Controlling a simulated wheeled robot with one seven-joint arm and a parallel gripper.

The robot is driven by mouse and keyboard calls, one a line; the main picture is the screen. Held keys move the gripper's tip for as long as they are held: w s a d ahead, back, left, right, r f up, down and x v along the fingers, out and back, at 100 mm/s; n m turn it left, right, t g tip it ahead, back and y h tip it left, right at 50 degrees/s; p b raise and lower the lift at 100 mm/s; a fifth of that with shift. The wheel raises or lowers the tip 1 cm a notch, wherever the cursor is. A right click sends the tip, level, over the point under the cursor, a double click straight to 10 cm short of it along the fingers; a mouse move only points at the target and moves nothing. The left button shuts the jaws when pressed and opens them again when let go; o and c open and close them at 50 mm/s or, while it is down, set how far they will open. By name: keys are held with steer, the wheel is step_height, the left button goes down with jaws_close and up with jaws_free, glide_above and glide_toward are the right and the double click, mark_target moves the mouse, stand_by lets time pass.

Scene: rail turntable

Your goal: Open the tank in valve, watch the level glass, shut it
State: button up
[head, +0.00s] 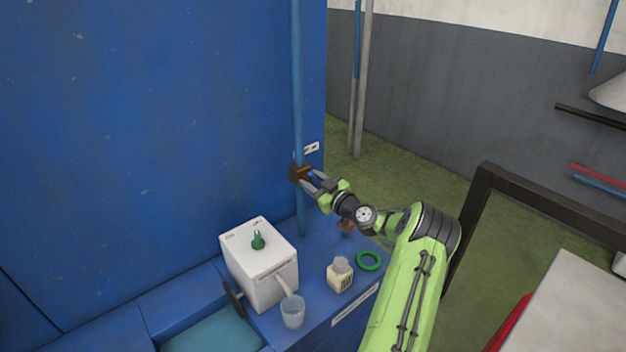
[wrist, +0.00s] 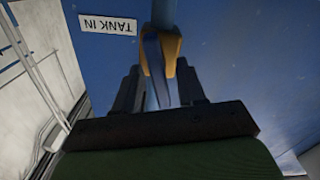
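The tank in valve has a brass body (wrist: 172,44) on a vertical blue pipe (head: 297,80); the brass also shows in the head view (head: 300,173). Its blue lever (wrist: 155,65) points toward my gripper in the wrist view. A label (wrist: 108,24) reading TANK IN, upside down there, is beside it. My gripper (wrist: 158,78) is at the valve, its two fingers apart on either side of the lever, with gaps visible. I cannot tell if either finger touches it. I cannot make out a level glass in either view.
On the blue counter below stand a white box (head: 262,277) with a green knob, a clear cup (head: 292,312), a small bottle (head: 340,274) and a green ring (head: 369,260). A blue wall (head: 150,120) rises behind the pipe. A dark frame (head: 480,205) stands at right.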

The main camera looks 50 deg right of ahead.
steer(key=shift+w, duration=0.1)
jaws_close()
steer(key=m+b, duration=0.2)
steer(key=b, duration=0.1)
steer(key=shift+d+f, duration=0.1)
steer(key=shift+f, duration=0.1)
steer(key=shift+r+m+b, duration=0.2)
steer(key=shift+m+b, duration=0.3)
steer(key=shift+m, duration=0.3)
jaws_free()
steer(key=s+a+b, duration=0.1)
steer(key=s, duration=1.4)
steer(key=shift+s+a+b, duration=0.35)
